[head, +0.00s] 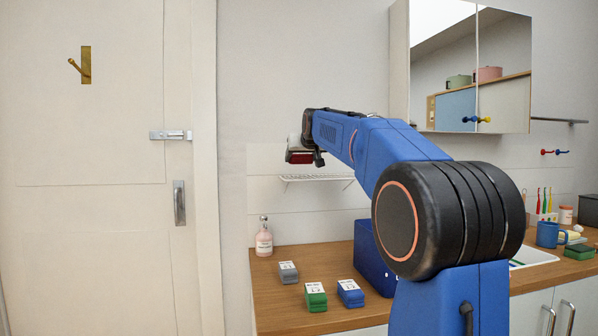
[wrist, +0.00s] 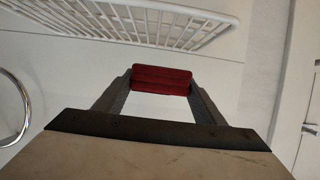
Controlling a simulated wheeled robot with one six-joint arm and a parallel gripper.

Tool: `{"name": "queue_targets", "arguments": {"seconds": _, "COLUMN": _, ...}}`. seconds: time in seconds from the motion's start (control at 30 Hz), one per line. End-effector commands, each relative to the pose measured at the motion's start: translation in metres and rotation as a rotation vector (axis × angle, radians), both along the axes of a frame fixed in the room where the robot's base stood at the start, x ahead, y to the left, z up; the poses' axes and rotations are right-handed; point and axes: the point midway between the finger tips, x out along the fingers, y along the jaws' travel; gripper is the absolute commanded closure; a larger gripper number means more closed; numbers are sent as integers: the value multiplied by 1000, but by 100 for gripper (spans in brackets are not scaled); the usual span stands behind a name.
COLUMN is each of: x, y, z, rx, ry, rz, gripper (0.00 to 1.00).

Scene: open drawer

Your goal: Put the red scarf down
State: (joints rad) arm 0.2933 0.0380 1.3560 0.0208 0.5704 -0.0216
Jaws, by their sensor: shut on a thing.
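The red scarf (wrist: 161,79) shows in the wrist view as a compact, dark red block between the two fingertips. My gripper (wrist: 161,82) is shut on it. In the head view the red scarf (head: 300,157) hangs in the air at the end of my arm, at my gripper (head: 301,150). It is well above the wooden counter (head: 275,310) and appears just above the white wire rack (head: 318,179); their depth apart is hard to tell. Part of the scarf is hidden by the fingers.
Grey (head: 288,272), green (head: 316,298) and blue (head: 350,294) small boxes and a pink bottle (head: 263,240) stand on the counter. A dark blue box (head: 373,262) is partly behind my arm. A brass hook (head: 82,66) is on the door. A mirrored cabinet (head: 440,70) hangs at upper right.

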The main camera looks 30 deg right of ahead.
Motion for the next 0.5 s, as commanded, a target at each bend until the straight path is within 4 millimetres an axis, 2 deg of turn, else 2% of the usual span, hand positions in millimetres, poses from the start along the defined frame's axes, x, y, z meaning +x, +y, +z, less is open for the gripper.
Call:
{"name": "queue_targets", "arguments": {"seconds": 0.3, "x": 0, "y": 0, "z": -36, "rx": 0, "ry": 0, "rz": 0, "gripper": 62}}
{"name": "queue_targets", "arguments": {"seconds": 0.5, "x": 0, "y": 0, "z": -44, "rx": 0, "ry": -1, "rz": 0, "gripper": 62}}
